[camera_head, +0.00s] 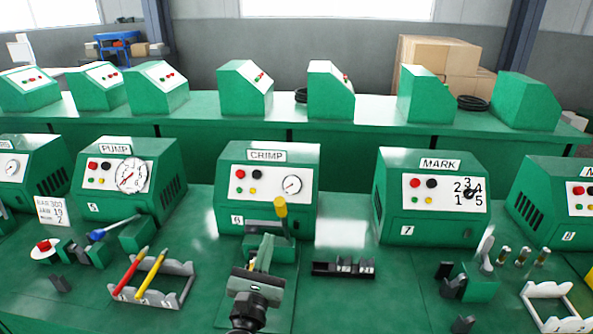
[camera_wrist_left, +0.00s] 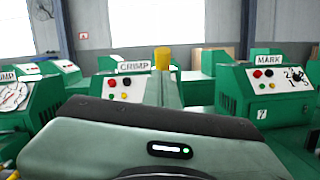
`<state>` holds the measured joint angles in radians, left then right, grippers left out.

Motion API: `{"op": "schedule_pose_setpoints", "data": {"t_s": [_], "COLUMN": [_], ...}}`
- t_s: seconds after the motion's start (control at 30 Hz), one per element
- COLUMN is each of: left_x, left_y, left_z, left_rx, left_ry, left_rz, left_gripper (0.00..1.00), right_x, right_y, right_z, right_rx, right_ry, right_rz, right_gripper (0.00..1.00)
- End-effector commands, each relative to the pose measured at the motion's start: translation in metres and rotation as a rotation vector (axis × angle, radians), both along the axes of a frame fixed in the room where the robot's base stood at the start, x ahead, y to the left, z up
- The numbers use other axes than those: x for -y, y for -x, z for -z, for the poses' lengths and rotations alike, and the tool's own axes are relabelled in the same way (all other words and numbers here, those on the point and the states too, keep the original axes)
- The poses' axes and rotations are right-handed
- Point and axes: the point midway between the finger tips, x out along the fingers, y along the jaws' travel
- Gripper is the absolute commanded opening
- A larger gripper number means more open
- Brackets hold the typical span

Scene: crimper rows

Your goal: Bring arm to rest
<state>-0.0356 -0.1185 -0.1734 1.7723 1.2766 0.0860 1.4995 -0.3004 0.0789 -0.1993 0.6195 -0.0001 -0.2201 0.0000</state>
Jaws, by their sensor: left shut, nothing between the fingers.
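My left gripper (camera_head: 262,252) comes in from the bottom middle of the head view, in front of the green CRIMP machine (camera_head: 268,168). It is shut and I see nothing held in it. Its grey-green body (camera_wrist_left: 150,150) fills the bottom of the left wrist view, where the fingertips do not show. A yellow-topped lever (camera_head: 281,208) stands just beyond the gripper and also shows in the wrist view (camera_wrist_left: 162,58). From these views I cannot tell whether the gripper touches the lever. My right gripper is not in view.
The PUMP machine (camera_head: 128,175) is to the left and the MARK machine (camera_head: 425,190) to the right. A grey rack (camera_head: 178,298) bears red and yellow tools. A black holder (camera_head: 343,269) lies right of the gripper.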

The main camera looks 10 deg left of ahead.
Motion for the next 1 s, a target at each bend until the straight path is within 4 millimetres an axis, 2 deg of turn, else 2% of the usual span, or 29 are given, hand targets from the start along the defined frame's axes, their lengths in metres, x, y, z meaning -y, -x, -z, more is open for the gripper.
{"op": "schedule_pose_setpoints", "data": {"t_s": [0.07,0.17,0.27,0.3,0.37,0.4,0.5,0.6,0.8,1.0], "left_x": [0.007,0.028,0.053,0.059,0.062,0.060,0.040,0.015,-0.030,-0.070], "left_y": [0.008,0.030,0.069,0.088,0.118,0.139,0.186,0.221,0.274,0.317], "left_z": [0.000,0.007,0.031,0.047,0.073,0.091,0.130,0.153,0.174,0.179], "left_rx": [0.005,0.020,0.039,0.048,0.059,0.064,0.072,0.072,0.063,0.050], "left_ry": [-0.104,-0.405,-0.861,-1.061,-1.355,-1.540,-1.922,-2.163,-2.442,-2.598], "left_rz": [0.030,0.120,0.260,0.327,0.439,0.519,0.722,0.894,1.178,1.439], "left_gripper": [0.00,0.00,0.00,0.00,0.00,0.00,0.00,0.00,0.00,0.00], "right_x": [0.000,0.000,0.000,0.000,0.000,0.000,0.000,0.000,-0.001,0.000], "right_y": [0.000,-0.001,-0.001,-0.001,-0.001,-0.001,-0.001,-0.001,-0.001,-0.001], "right_z": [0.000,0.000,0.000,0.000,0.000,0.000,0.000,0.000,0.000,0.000], "right_rx": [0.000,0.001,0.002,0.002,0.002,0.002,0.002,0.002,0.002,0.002], "right_ry": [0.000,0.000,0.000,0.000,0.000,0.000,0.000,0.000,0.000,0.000], "right_rz": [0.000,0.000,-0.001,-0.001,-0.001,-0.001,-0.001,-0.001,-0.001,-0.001], "right_gripper": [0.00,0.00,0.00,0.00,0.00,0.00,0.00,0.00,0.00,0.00]}}
